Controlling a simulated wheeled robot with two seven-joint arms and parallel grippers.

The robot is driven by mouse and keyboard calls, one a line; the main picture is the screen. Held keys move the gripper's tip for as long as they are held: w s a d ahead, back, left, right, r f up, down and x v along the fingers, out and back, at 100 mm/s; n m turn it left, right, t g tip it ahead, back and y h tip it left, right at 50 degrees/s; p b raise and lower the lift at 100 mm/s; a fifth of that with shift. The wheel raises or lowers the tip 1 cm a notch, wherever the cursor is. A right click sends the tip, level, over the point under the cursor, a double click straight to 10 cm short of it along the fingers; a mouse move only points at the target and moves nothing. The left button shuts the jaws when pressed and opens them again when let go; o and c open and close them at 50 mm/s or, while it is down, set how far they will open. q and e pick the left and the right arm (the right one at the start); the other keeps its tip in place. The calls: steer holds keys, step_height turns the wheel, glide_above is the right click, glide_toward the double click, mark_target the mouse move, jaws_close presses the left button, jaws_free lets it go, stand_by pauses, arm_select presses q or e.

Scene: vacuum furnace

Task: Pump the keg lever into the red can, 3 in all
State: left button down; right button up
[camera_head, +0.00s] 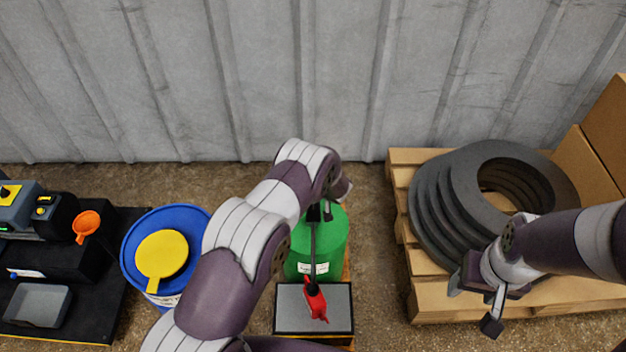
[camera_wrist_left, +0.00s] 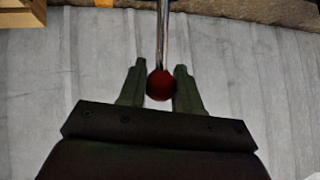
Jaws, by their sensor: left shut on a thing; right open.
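The green keg (camera_head: 328,240) stands upright at the centre of the head view, partly hidden by my left arm. In the left wrist view the keg lever shows as a metal rod (camera_wrist_left: 162,35) ending in a red knob (camera_wrist_left: 161,86). My left gripper (camera_wrist_left: 160,67) is shut on this knob; the arm mostly hides it in the head view. My right gripper (camera_head: 472,305) is open and empty in front of the pallet.
A blue drum (camera_head: 133,236) with a yellow paddle-shaped piece (camera_head: 162,256) stands left of the keg. Grey rings (camera_head: 455,190) lie stacked on a wooden pallet (camera_head: 423,300) at right. A corrugated wall (camera_head: 300,70) closes the back.

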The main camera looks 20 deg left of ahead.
arm_select(q)
steer(key=c, duration=0.8)
jaws_free()
steer(key=shift+w, duration=0.1)
steer(key=shift+p+v, duration=2.05)
steer(key=shift+v, duration=4.3)
